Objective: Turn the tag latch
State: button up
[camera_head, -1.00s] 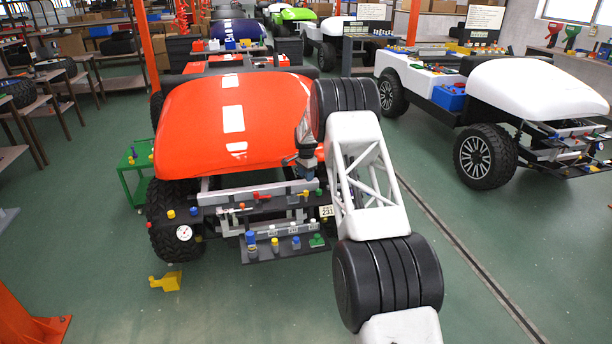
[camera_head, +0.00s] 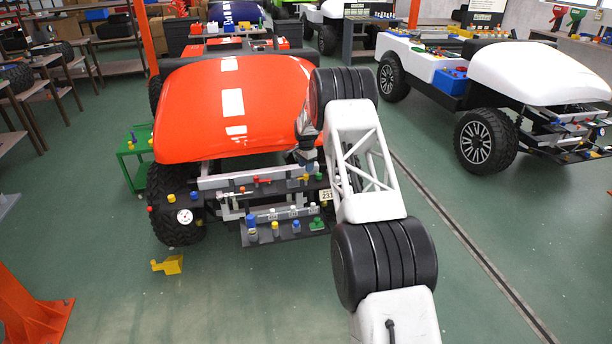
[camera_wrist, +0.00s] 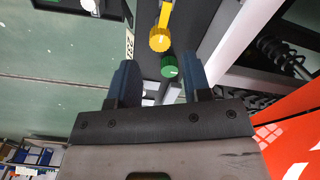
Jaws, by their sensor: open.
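A white tag printed with a number (camera_head: 326,195) sits at the right end of the dark front panel of the orange cart (camera_head: 215,110). In the wrist view the tag (camera_wrist: 130,44) lies just beyond the left fingertip. Beside it are a yellow round-ended lever (camera_wrist: 160,37) and a green knob (camera_wrist: 170,67); I cannot tell which part is the tag latch. My gripper (camera_wrist: 158,70) is open and empty, its blue fingers on either side of the view below the yellow piece. In the head view my gripper (camera_head: 305,158) is above the panel, its fingertips hard to make out.
A lower shelf (camera_head: 285,233) on the cart's front carries several coloured pegs. A gauge (camera_head: 184,216) is at the panel's left end. A yellow block (camera_head: 168,265) lies on the floor. A green trolley (camera_head: 135,165) stands at left. A white cart (camera_head: 540,75) stands to the right.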

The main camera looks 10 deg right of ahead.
aim_at(306, 175)
jog(key=shift+f, duration=2.65)
jog(key=shift+c, duration=0.2)
jog(key=shift+r, duration=0.1)
jog(key=c, duration=0.5)
jog(key=m, duration=0.3)
jog(key=shift+m, duration=0.4)
jog(key=m, duration=1.3)
jog(key=shift+m, duration=0.3)
jog(key=shift+o, duration=1.2)
jog(key=o, duration=0.5)
jog(key=shift+o, duration=0.2)
